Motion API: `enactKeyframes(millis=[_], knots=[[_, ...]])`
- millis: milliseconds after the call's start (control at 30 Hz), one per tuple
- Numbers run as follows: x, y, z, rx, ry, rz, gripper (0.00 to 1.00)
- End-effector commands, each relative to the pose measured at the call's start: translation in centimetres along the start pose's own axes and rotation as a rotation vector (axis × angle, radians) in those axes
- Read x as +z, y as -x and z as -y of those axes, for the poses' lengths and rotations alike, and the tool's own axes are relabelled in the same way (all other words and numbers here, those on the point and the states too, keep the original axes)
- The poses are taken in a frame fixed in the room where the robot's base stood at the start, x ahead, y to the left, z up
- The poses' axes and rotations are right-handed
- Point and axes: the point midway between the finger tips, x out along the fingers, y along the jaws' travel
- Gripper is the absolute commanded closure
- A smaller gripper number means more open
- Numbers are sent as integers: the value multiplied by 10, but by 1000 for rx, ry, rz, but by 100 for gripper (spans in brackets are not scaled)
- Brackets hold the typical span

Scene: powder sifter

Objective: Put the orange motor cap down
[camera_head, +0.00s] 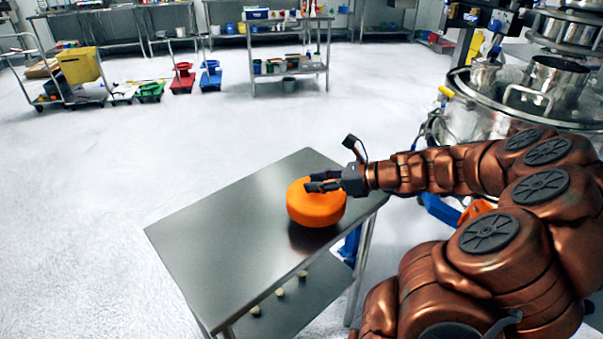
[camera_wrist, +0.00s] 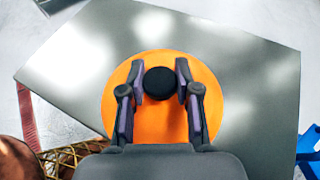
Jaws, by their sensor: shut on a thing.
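The orange motor cap (camera_head: 316,208) is a round, thick orange disc over the right part of the steel table (camera_head: 215,226) in the head view. In the wrist view the cap (camera_wrist: 160,62) fills the middle, with a round black knob (camera_wrist: 160,83) at its centre. My gripper (camera_head: 318,182) reaches in from the right, above the cap. In the wrist view my gripper (camera_wrist: 159,90) has its two fingers on either side of the knob, shut on it. A dark shadow lies below the cap on the tabletop; I cannot tell whether the cap touches the table.
The rest of the tabletop to the left is bare. A large steel machine (camera_head: 540,85) stands at the right behind my arm. Blue parts (camera_head: 351,245) show beside the table's right side. Carts and a yellow box (camera_head: 79,65) stand far off at the back left.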

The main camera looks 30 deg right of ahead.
Motion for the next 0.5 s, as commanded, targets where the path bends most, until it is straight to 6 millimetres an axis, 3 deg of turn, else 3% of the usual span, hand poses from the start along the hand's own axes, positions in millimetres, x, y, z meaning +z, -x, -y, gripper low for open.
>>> enactKeyframes(millis=[500], knots=[[12, -48, 73, 1, 2, -2, 100]])
